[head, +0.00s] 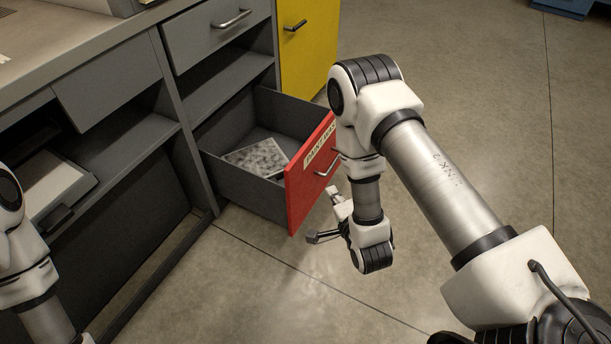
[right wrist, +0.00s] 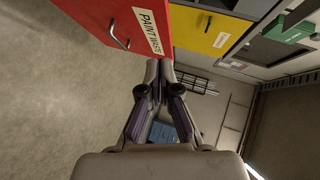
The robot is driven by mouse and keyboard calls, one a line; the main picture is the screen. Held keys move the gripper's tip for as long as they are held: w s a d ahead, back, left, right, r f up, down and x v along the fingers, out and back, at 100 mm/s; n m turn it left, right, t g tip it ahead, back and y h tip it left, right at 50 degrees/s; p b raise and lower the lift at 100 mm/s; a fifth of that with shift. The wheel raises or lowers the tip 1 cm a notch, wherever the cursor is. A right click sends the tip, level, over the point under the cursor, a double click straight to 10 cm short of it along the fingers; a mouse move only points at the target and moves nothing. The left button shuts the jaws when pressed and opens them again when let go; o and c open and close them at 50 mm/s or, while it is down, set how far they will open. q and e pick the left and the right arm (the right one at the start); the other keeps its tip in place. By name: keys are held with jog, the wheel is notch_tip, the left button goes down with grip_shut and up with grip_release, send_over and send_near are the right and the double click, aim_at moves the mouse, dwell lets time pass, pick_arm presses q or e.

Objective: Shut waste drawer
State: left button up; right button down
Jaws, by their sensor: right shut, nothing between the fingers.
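The waste drawer (head: 253,187) is pulled well out of the grey cabinet, low down. Its red front (head: 304,186) carries a label reading "PAINT WAS…" and a metal handle (head: 326,167). A grey speckled flat piece (head: 256,157) lies inside it. The red front also shows at the top of the right wrist view (right wrist: 110,22). My right gripper (head: 312,238) is low in front of the red front, near its lower edge; it is shut and empty in the right wrist view (right wrist: 160,66). Whether it touches the front I cannot tell. My left gripper is out of view.
A yellow cabinet door (head: 307,45) with a handle stands behind the drawer. A closed grey drawer (head: 217,32) and an open shelf (head: 225,83) are above it. The worktop (head: 75,40) is at upper left. The floor (head: 480,120) to the right is clear.

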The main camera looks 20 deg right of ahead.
notch_tip(320, 180, down, 3)
jog(key=w+m+t+b, duration=0.2)
jog(key=w+t+b, duration=0.1)
jog(key=b, duration=0.8)
send_near(301, 156)
jog(key=w+d, duration=0.2)
jog(key=d, duration=0.1)
jog(key=shift+h, duration=0.3)
jog(key=w, duration=0.1)
jog(key=w+a+b, duration=0.1)
jog(key=w+a, duration=0.1)
jog(key=shift+w+a+f+b, duration=0.15)
jog(key=shift+w+f+b, duration=0.1)
jog(key=shift+f+b, duration=0.05)
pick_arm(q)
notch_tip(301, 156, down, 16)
pick_arm(e)
jog(key=shift+w+a+r, duration=0.1)
jog(key=shift+w+a, duration=0.05)
jog(key=shift+w, duration=0.1)
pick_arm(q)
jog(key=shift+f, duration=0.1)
